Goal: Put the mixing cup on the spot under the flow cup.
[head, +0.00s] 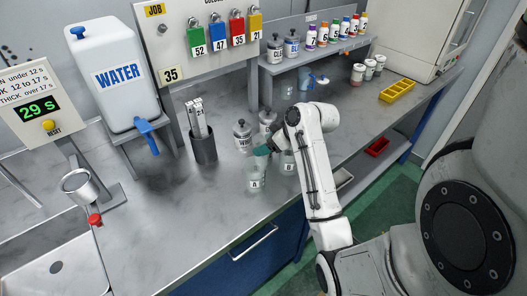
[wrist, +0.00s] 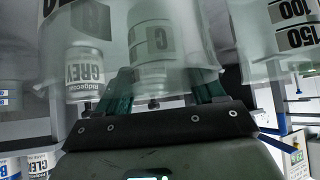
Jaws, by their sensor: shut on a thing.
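My gripper (head: 263,150), with teal fingers, is over the middle of the bench. In the wrist view, the fingers of my gripper (wrist: 160,92) are shut on a large translucent cup (wrist: 115,45), which I take as the mixing cup. In the head view, a clear cup marked A (head: 255,182) is just below the fingers. I cannot tell whether it is the held one. Another clear cup marked B (head: 288,166) is close to its right. The metal flow cup (head: 78,186) is far left on a stand. The spot under it is not clearly visible.
Behind my gripper stand grey tins (head: 242,135). A holder of sticks (head: 202,146) and the water tank (head: 115,75) with its blue tap are farther left. A red object (head: 95,220) is near the flow cup. The bench front is mostly clear between the cups and the sink (head: 62,270).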

